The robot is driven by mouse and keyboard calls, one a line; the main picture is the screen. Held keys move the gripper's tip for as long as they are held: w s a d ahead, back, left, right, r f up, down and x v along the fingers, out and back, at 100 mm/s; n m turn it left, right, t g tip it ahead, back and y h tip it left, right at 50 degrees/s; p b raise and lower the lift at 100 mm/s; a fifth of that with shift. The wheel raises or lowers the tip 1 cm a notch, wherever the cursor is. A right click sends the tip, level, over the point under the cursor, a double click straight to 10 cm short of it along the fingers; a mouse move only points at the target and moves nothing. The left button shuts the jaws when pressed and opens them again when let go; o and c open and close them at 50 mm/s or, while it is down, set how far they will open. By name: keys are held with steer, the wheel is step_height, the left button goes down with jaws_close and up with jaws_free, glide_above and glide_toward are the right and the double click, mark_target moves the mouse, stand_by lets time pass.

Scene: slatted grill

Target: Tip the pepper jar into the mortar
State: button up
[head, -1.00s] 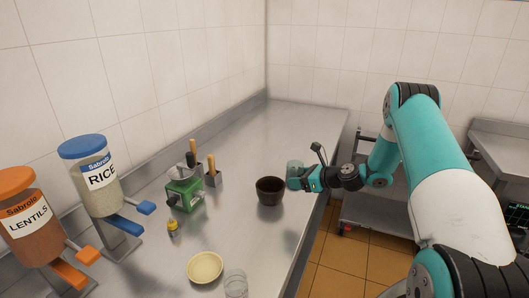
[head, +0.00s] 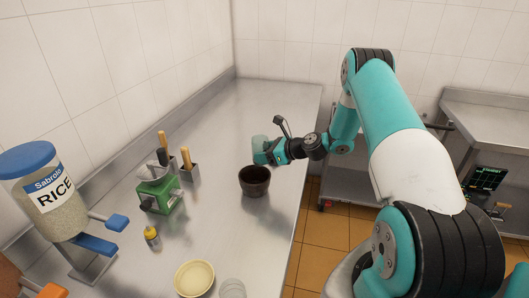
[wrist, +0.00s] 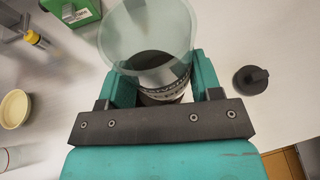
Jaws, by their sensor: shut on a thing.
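My gripper (wrist: 150,88) is shut on a clear, teal-tinted glass jar (head: 261,149), taken to be the pepper jar. The jar also shows large in the wrist view (wrist: 150,35), between the two teal fingers. Something dark with a patterned band shows through or below its glass; I cannot tell whether it is contents or the mortar behind. In the head view the jar looks roughly upright, above and just behind the dark brown mortar (head: 255,183). The mortar stands upright on the steel counter, and its inside looks dark.
A cream bowl (head: 195,279) and a glass (head: 232,289) are in front. A black knobbed piece (wrist: 251,79) lies right in the wrist view.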

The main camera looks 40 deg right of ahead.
steer(key=shift+d+f+n+h+b, duration=0.15)
steer(key=shift+f+h+b, duration=0.1)
steer(key=shift+f, duration=0.25)
steer(key=shift+d+f+n+h+b, duration=0.15)
steer(key=shift+f+b, duration=0.1)
steer(key=shift+f, duration=0.25)
steer(key=shift+d+r+n+p, duration=0.1)
steer(key=shift+r+n+p, duration=0.25)
steer(key=shift+n, duration=0.05)
steer(key=n+h, duration=0.2)
steer(key=shift+d+r+h, duration=0.15)
steer(key=shift+d+h, duration=0.25)
step_height(320, 180, down, 2)
steer(key=n+h+b, duration=0.4)
steer(key=n+h, duration=0.1)
steer(key=shift+w+n+t+h, duration=0.1)
steer(key=shift+n+t+h, duration=0.2)
steer(key=shift+t, duration=0.1)
steer(key=shift+a+r+n+t+h, duration=0.3)
steer(key=shift+r+n+t+h, duration=0.1)
steer(key=shift+n+h, duration=0.3)
steer(key=shift+b, duration=0.85)
steer(key=shift+r+n+h+b, duration=0.1)
steer(key=shift+n+h+b, duration=0.25)
steer(key=shift+b, duration=0.25)
